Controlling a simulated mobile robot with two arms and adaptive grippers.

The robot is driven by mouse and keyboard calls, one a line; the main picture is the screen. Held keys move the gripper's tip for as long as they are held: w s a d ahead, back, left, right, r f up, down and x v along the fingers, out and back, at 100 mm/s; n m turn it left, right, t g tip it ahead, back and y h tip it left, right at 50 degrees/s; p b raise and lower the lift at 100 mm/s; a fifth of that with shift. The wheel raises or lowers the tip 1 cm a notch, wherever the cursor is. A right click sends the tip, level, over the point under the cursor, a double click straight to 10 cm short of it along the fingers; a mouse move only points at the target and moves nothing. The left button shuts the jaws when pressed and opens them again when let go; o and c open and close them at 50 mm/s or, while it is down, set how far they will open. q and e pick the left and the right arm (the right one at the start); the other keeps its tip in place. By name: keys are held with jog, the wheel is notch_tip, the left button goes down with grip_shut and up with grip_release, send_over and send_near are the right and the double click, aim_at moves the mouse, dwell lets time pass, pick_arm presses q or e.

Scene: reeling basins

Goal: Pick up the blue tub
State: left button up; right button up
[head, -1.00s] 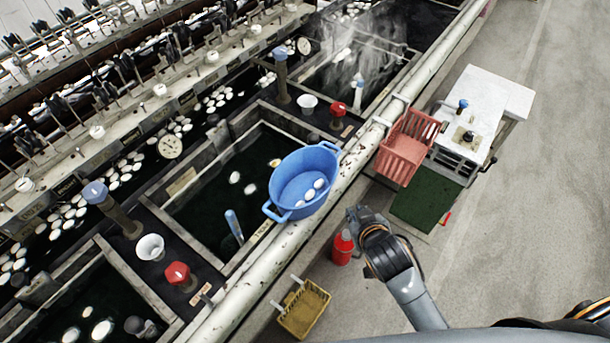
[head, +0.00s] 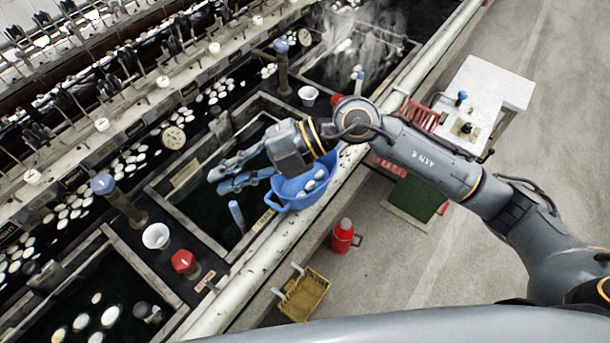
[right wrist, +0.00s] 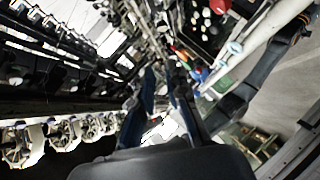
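The blue tub (head: 312,196) sits at the front edge of the basin, by the pale pipe, with white cocoons inside. My right arm and gripper cover its far left part. My right gripper (head: 216,182) reaches left across the tub, and its fingertips are past the tub, over the dark basin. Its fingers are apart with nothing seen between them. In the right wrist view the two fingers (right wrist: 163,82) also stand apart; I cannot make out the tub there. I cannot tell whether the gripper touches the tub. My left gripper is not in view.
The pale pipe (head: 245,283) runs along the basins. A red flask (head: 343,237) and a yellow crate (head: 305,296) stand below it. A red basket (head: 420,116) and white-topped cart (head: 487,92) are at right. Valve posts, including a red knob (head: 184,261), line the basins.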

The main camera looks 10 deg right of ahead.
jog(key=w+d+f+h, duration=0.5)
jog(key=d+f+h, duration=0.2)
jog(key=d, duration=0.2)
jog(key=m+t+h, duration=0.2)
jog(key=m+h, duration=0.1)
jog(key=h, duration=0.2)
send_near(326, 185)
jog(key=f, duration=0.2)
jog(key=w+f+p, duration=0.1)
jog(key=f, duration=0.1)
jog(key=w+f+p, duration=0.1)
jog(key=f, duration=0.1)
jog(key=shift+w+f, duration=0.1)
jog(key=shift+f, duration=0.25)
jog(key=f+p, duration=0.1)
jog(key=f, duration=0.1)
jog(key=a+f+p, duration=0.1)
jog(key=f+p, duration=0.1)
jog(key=shift+s+f, duration=0.2)
jog(key=shift+f, duration=0.65)
grip_shut()
jog(key=shift+w+r, duration=0.1)
jog(key=shift+r, duration=0.05)
